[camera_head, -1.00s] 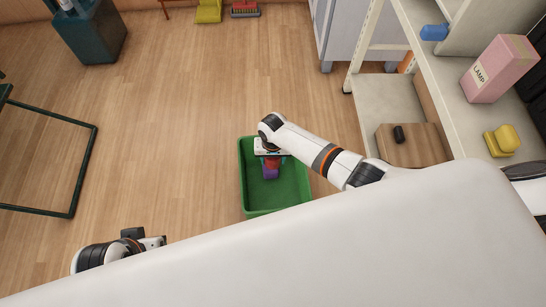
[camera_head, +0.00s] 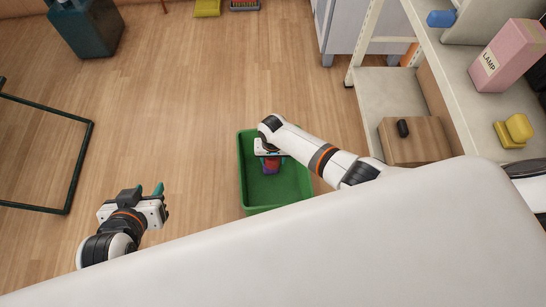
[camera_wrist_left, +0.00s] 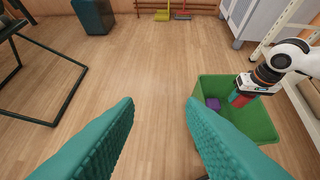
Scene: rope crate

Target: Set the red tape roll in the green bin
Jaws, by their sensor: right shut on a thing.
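The green bin (camera_head: 308,185) stands on the floor near the middle of the head view. It also shows at the right of the left wrist view (camera_wrist_left: 262,127). My right gripper (camera_head: 269,157) is over the far part of the bin, shut on the red tape roll (camera_head: 271,167). The roll also shows between the teal fingers in the left wrist view (camera_wrist_left: 246,100). The gripper hides part of it, and I cannot tell whether it touches the bin's floor. A purple thing (camera_wrist_left: 213,103) lies in the bin beside it. My left gripper (camera_head: 162,198) is open and empty, left of the bin.
A shelf (camera_head: 470,85) at the right holds a pink lamp box (camera_head: 508,60), a yellow thing (camera_head: 513,131) and a blue thing (camera_head: 441,18). A brown box (camera_head: 415,148) sits lower. A dark frame (camera_head: 75,165) stands left. The wooden floor between is clear.

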